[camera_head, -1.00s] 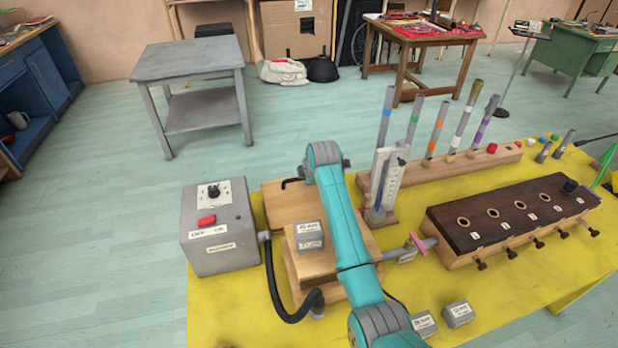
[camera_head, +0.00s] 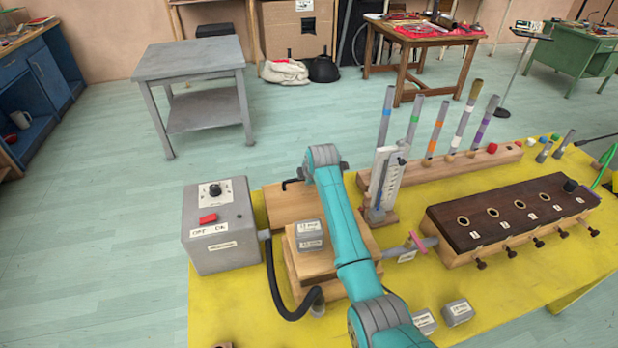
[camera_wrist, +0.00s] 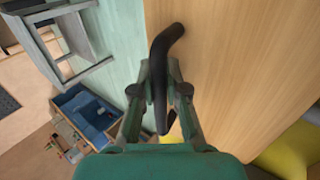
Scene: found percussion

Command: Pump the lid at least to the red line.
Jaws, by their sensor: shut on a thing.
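The wooden lid (camera_head: 275,208) is a pale board on the wooden box, partly hidden behind my arm in the head view. Its black handle (camera_head: 291,182) sticks out at the far side. In the wrist view the bent black handle (camera_wrist: 163,50) runs between the fingers of my gripper (camera_wrist: 166,90), which is shut on it. The wooden surface (camera_wrist: 235,70) fills the right of that view. My gripper is hidden behind my arm in the head view. A white upright gauge (camera_head: 388,185) stands right of the arm. I cannot make out a red line.
A dark-topped wooden block (camera_head: 515,215) with holes stands right. More grey weights (camera_head: 458,312) lie in front.

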